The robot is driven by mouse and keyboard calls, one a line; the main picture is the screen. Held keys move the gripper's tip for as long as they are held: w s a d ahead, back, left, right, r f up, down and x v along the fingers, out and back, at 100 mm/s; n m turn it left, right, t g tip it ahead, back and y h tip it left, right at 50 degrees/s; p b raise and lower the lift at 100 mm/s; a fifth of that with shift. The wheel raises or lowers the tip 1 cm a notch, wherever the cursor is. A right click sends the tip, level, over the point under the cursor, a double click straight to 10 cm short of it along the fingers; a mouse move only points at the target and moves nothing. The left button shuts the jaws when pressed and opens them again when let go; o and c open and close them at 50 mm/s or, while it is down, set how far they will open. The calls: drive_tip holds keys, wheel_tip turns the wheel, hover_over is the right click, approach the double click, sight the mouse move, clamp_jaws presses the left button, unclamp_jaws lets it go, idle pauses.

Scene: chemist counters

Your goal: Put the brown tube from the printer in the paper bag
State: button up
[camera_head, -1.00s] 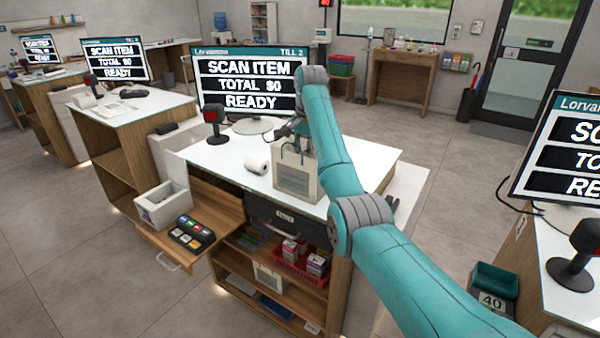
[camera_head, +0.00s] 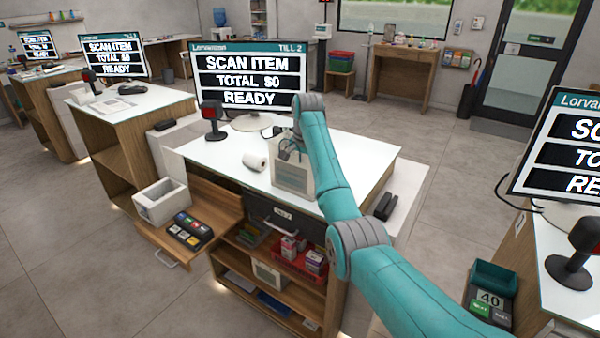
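The paper bag (camera_head: 293,178) looks like a pale, upright bag on the white counter in front of the till screen. My gripper (camera_head: 284,143) is at the bag's top, low over its opening or just behind it. My teal arm covers the bag's right side and part of the gripper. The fingers are small and dark, so I cannot tell whether they are open or hold anything. I cannot make out a brown tube. A pale open-topped box (camera_head: 162,203), possibly the printer, stands on the pulled-out shelf at the counter's left; no tube shows in it.
A white roll (camera_head: 255,161) lies left of the bag. A red-and-black scanner (camera_head: 213,120) and the till screen (camera_head: 250,80) stand behind. A keypad (camera_head: 190,229) is on the pulled-out shelf. A dark device (camera_head: 385,206) sits right of my arm.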

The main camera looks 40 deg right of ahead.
drive_tip(key=shift+f, duration=0.6)
drive_tip(key=o, duration=0.7)
drive_tip(key=shift+f, duration=0.1)
